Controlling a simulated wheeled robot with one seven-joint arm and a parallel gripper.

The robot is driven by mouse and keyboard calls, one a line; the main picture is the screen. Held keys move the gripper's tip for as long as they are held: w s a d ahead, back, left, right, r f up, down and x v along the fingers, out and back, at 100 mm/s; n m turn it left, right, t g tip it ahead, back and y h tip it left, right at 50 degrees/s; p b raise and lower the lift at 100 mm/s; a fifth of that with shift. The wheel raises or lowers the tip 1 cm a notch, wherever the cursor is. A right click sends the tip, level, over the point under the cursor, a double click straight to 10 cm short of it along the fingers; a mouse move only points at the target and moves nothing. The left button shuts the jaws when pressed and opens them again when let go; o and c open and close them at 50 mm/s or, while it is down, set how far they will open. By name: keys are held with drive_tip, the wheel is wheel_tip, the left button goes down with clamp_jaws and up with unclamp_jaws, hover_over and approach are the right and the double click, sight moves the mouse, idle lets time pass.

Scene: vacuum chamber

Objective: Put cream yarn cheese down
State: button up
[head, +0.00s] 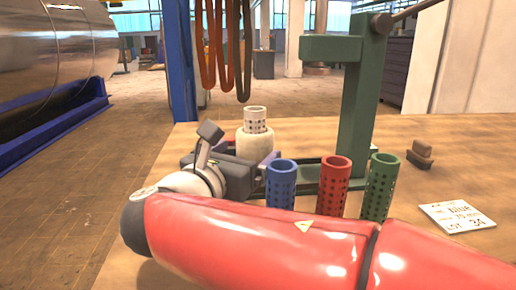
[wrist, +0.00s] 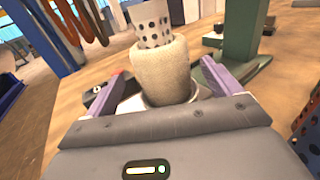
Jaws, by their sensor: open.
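The cream yarn cheese (head: 254,146) is a fat cream winding on a pale perforated tube (head: 255,120). It stands upright on the wooden table, behind my gripper in the head view. In the wrist view the cream yarn cheese (wrist: 160,72) is between the two purple fingers of my gripper (wrist: 162,80), which are open with a gap on each side. A pale round rim (wrist: 149,101) shows at its foot; what it belongs to is mostly hidden by my gripper.
Empty perforated tubes in blue (head: 281,183), red (head: 333,183) and green (head: 379,184) stand right of my gripper. A green post (head: 361,110) rises behind them. A label card (head: 457,216) and a small brown block (head: 420,153) lie at right. Bare table (head: 440,185) lies between.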

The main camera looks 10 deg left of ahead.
drive_tip(key=x, duration=0.5)
drive_tip(key=shift+d+r, duration=0.2)
drive_tip(key=shift+r, duration=0.05)
drive_tip(key=shift+c, duration=0.3)
drive_tip(key=c, duration=1.2)
drive_tip(key=shift+r, duration=0.1)
wheel_tip(320, 180, up, 20)
drive_tip(key=p, duration=0.2)
drive_tip(key=shift+p, duration=0.35)
